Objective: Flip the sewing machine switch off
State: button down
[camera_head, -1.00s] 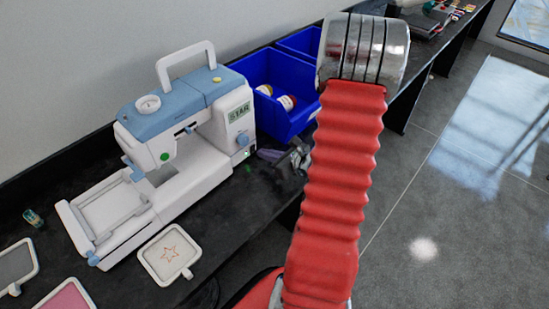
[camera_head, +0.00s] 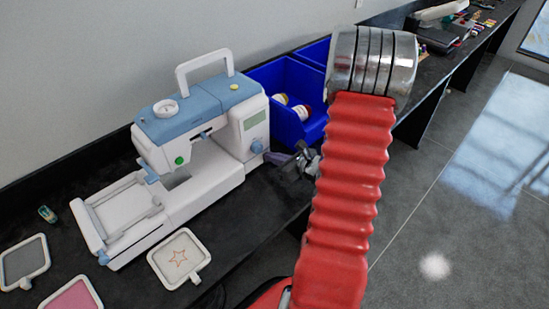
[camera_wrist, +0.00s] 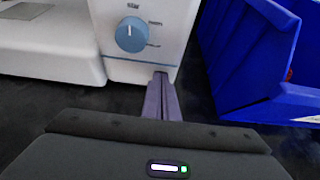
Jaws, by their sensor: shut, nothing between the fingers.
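The white and blue sewing machine (camera_head: 185,150) stands on the dark bench, with a blank pale green screen (camera_head: 256,119) and a blue knob (camera_head: 257,147) on its right end. In the wrist view, the machine's end panel (camera_wrist: 115,68) shows the blue dial (camera_wrist: 131,34). My gripper (camera_head: 272,156) is shut and empty, with its purple fingers together. In the wrist view, the fingertips (camera_wrist: 161,80) are at the panel's lower right corner and seem to touch it. They cover the spot there, so the switch itself is hidden.
Blue bins (camera_head: 287,98) stand just right of the machine, close to my gripper. One holds small spools. The bench edge drops to open floor on the right.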

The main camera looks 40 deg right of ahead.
jog(key=shift+r, duration=0.15)
jog(key=shift+r, duration=0.6)
jog(key=shift+s+r, duration=0.1)
jog(key=shift+s, duration=0.4)
jog(key=s, duration=0.3)
jog(key=shift+s+d+r, duration=0.1)
jog(key=shift+s+r, duration=0.2)
jog(key=shift+r, duration=0.05)
jog(key=w+r+v, duration=0.1)
jog(key=r+v, duration=0.1)
jog(key=v, duration=0.7)
